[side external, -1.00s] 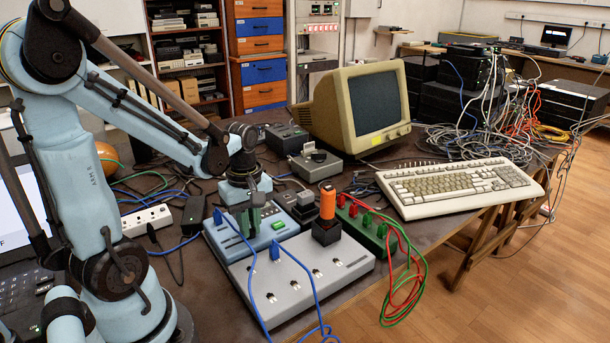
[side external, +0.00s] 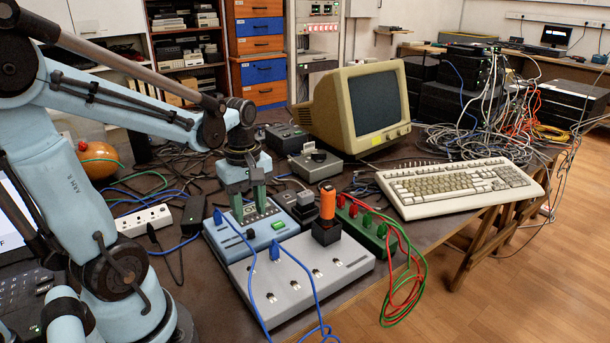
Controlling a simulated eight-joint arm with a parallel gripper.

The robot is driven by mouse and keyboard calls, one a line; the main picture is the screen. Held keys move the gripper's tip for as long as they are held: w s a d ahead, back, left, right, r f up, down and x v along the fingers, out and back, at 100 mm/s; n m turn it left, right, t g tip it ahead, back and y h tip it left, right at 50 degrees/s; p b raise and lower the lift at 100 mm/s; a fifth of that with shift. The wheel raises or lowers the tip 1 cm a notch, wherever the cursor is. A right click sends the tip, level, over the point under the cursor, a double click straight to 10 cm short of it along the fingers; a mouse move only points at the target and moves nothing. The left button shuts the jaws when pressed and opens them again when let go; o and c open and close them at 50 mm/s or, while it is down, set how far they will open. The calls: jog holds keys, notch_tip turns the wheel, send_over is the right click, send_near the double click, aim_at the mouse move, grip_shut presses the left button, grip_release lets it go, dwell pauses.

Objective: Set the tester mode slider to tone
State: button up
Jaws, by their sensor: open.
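The tester appears to be the light blue box (side external: 258,240) with a small display, standing behind a grey panel. My gripper (side external: 248,207) points down over the rear part of this box. Its two green fingers are spread apart, with nothing seen between them. Part of the box's display shows behind and between the fingers. I cannot make out the mode slider or its position; it is too small or hidden by the fingers. I cannot tell whether the fingertips touch the box.
The grey panel (side external: 345,263) with blue plugs and cables lies in front. An orange-handled black block (side external: 327,225) stands at its back edge. A green box (side external: 368,232) with red plugs is to the right. A keyboard (side external: 450,188) and a monitor (side external: 325,115) are beyond.

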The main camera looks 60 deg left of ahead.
aim_at(255, 237)
notch_tip(255, 237, up, 8)
jog(key=shift+f, duration=0.15)
dwell(0.3)
jog(key=w+d+f+m+t, duration=0.1)
jog(key=d+m+t, duration=0.2)
jog(key=d+m, duration=0.3)
jog(key=w+d+f+m+t, duration=0.2)
jog(key=d+m+t, duration=0.2)
jog(key=m, duration=0.8)
jog(key=shift+w+d+f, duration=0.15)
jog(key=shift+w+d, duration=0.15)
jog(key=shift+d, duration=0.8)
jog(key=shift+c, duration=0.4)
